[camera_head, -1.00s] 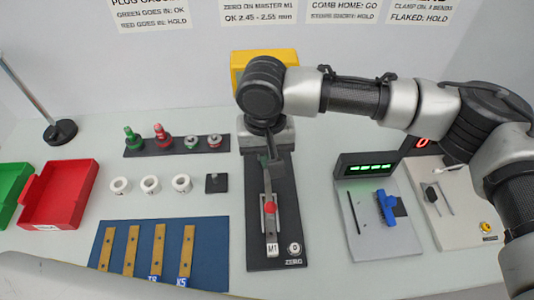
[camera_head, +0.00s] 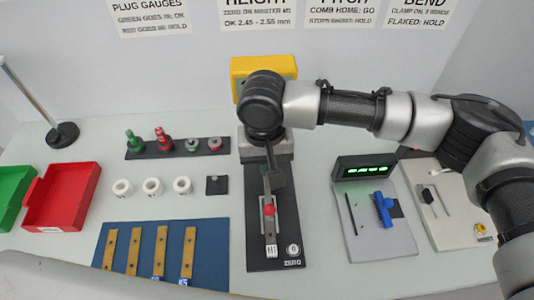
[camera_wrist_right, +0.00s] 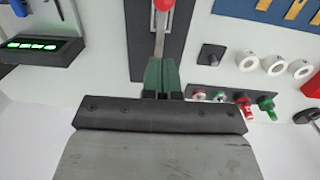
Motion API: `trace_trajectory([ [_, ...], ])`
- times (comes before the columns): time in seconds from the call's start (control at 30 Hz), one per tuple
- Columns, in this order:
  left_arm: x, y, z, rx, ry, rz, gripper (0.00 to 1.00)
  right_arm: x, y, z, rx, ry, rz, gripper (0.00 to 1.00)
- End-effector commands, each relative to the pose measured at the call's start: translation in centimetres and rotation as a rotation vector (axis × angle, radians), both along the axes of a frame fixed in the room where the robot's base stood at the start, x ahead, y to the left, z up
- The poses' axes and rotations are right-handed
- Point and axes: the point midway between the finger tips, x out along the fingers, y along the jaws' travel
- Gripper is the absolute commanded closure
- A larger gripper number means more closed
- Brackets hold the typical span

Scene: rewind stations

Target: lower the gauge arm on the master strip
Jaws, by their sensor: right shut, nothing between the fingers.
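The height gauge has a black base (camera_head: 288,215) marked ZERO, with a yellow housing (camera_head: 262,66) behind. Its slim metal gauge arm (camera_wrist_right: 160,42) has a red knob (camera_head: 269,210); the knob also shows at the top edge of the wrist view (camera_wrist_right: 163,4). The master strip, labelled M1 (camera_head: 271,249), lies on the base at the arm's near end. I cannot tell whether the arm touches it. My right gripper (camera_head: 274,183) is shut and empty, just behind the knob and over the gauge arm. Its fingers (camera_wrist_right: 162,72) hide the arm's rear part. My left gripper is not in view.
A round ZERO button (camera_head: 293,250) sits beside the M1 label. Left are a blue mat (camera_head: 212,240) with brass strips, white rings (camera_head: 152,187), a plug rack (camera_head: 176,147) and a red bin (camera_head: 62,197). Right is a station with a green display (camera_head: 364,170).

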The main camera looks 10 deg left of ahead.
Motion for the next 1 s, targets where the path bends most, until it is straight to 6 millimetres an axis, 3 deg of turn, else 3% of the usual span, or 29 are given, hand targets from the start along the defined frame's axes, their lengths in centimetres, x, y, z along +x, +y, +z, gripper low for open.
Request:
trace_trajectory([
  [0.47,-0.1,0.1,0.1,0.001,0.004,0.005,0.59,0.0,0.0,0.8,0.002,-0.004,-0.001,1.0],
  [0.8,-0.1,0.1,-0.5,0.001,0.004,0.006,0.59,0.2,0.4,7.2,0.002,-0.005,-0.001,1.0],
  [1.0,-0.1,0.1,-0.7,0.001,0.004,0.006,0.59,0.2,0.4,9.9,0.0,-0.002,0.0,1.0],
])
